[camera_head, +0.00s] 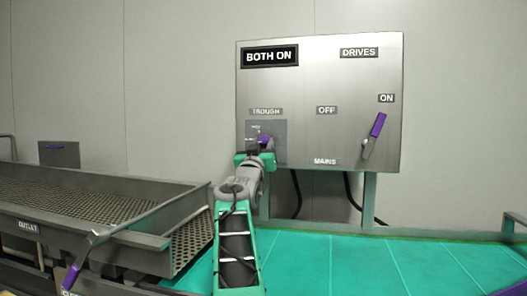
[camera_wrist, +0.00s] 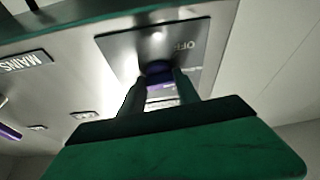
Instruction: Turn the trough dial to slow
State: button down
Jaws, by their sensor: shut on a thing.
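The trough dial is a small purple knob (camera_head: 264,140) on a grey square plate (camera_head: 280,150) under the TROUGH label, on the steel control panel. My gripper (camera_head: 262,150) is at the plate in the head view, with its fingers at the knob. In the wrist view my gripper (camera_wrist: 158,88) has both dark fingers closed around the purple knob (camera_wrist: 158,72). The dial plate (camera_wrist: 120,48) shows the upside-down word OFF beside the knob. The other dial markings are too small or hidden to read, so I cannot tell the setting pointed at.
A purple-handled lever (camera_head: 375,130) sits at the panel's right, below the ON label. The display (camera_head: 270,56) reads BOTH ON. A perforated metal trough (camera_head: 100,205) lies at left with another purple-ended lever (camera_head: 72,277).

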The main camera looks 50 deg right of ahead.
jog(key=shift+w+m+g, duration=0.1)
jog(key=shift+m+g, duration=0.4)
jog(key=shift+m, duration=0.7)
jog(key=shift+h, duration=0.3)
jog(key=c, duration=0.9)
grip_release()
jog(key=b+v, duration=0.3)
jog(key=v, duration=0.5)
